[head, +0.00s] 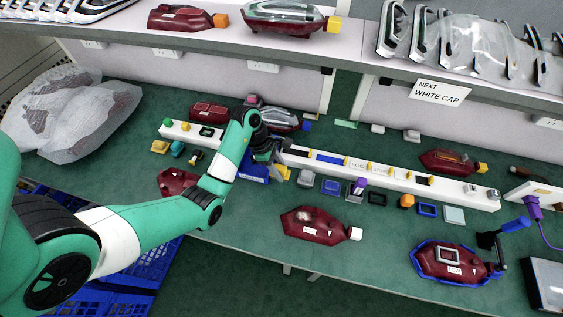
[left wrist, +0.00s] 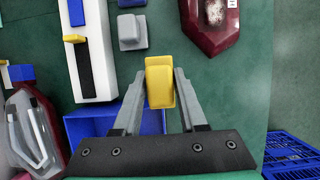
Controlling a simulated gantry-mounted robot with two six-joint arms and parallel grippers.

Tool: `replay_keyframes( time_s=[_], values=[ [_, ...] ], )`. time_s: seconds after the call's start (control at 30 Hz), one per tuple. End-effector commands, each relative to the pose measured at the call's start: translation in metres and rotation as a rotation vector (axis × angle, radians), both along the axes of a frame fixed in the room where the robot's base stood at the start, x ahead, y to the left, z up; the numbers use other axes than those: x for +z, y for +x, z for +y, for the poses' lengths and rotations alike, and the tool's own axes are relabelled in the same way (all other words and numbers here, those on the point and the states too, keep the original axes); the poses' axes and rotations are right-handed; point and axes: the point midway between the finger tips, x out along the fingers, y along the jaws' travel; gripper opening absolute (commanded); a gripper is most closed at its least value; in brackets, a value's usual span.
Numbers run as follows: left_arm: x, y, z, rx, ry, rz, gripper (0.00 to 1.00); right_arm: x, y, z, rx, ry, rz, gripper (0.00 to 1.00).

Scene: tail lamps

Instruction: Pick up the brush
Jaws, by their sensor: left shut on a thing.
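My left gripper (head: 274,158) is over the bench beside the long white rail. In the left wrist view its two grey fingers are closed on a small yellow piece (left wrist: 160,82). The yellow piece (head: 283,172) also shows just below the fingers in the head view. Its shape is a rounded block; bristles are not visible, so I cannot tell for sure that it is the brush. A blue open box (head: 253,171) lies beside and under the gripper, and also shows in the left wrist view (left wrist: 88,124). My right gripper is not in view.
The white rail (head: 455,190) runs across the bench with small coloured parts along it. Red tail lamps lie in front, one in the middle (head: 318,225) and one in a blue holder (head: 450,262) at right. Bagged parts (head: 70,112) lie at left. A shelf (head: 200,38) overhangs the back.

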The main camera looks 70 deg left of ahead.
Motion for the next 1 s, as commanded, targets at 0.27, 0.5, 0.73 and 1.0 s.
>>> replay_keyframes(
  time_s=[0.27,0.5,0.73,1.0],
  values=[
    [0.043,-0.038,-0.062,-0.003,-0.002,0.001,0.0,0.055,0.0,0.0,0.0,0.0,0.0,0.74],
    [0.046,-0.049,-0.081,0.0,-0.001,0.001,0.0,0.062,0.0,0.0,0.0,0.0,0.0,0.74],
    [0.045,-0.049,-0.081,0.0,-0.001,-0.001,0.0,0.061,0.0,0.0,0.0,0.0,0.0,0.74],
    [0.045,-0.049,-0.081,0.0,-0.001,-0.001,0.0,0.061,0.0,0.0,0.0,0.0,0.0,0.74]
  ],
)
